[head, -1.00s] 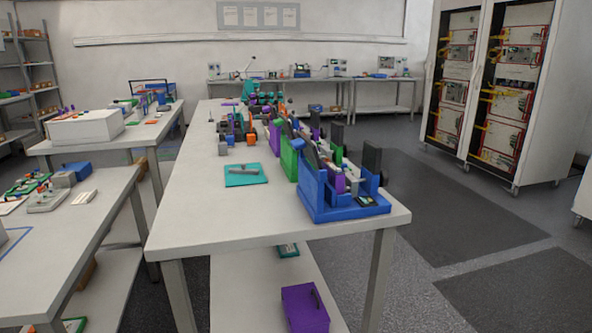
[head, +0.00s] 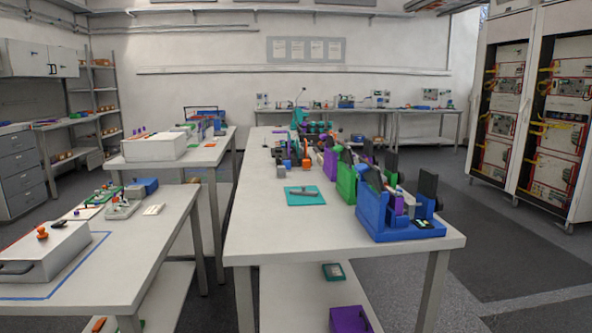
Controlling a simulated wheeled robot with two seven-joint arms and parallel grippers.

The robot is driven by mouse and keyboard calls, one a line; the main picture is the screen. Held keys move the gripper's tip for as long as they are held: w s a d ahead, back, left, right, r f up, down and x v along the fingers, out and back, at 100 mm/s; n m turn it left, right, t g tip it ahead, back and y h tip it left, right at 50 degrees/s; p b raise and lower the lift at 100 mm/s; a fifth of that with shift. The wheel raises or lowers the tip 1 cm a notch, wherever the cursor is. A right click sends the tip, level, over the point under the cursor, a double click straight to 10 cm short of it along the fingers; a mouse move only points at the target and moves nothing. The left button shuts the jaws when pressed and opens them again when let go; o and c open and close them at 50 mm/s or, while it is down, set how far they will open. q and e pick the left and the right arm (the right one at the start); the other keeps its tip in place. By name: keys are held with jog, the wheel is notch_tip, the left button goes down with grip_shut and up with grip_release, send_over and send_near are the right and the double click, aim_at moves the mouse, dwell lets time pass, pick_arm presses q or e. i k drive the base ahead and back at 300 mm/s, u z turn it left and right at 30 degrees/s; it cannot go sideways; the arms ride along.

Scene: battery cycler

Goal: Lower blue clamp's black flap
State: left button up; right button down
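The blue clamp (head: 388,217) stands at the near right corner of the middle table (head: 280,227), in the head view. It has a blue base and blue upright walls. A black flap (head: 427,186) stands raised, close to upright, at its right side. Another dark upright plate (head: 375,181) shows at its left wall; I cannot tell how it is joined. Neither of my grippers is in view.
Green (head: 346,184) and purple (head: 330,163) clamps stand in a row behind the blue one. A teal tray (head: 305,195) lies to the left. Another table with a grey box (head: 42,252) stands at left. Dark floor is clear at right.

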aim_at(371, 173)
jog(key=u, duration=0.4)
jog(key=i, duration=0.8)
jog(key=z, duration=0.7)
jog(key=i, duration=0.5)
jog(key=u, duration=1.05)
jog(key=k, duration=0.75)
jog(key=z, duration=0.6)
jog(key=i, duration=0.55)
jog(key=u, duration=0.05)
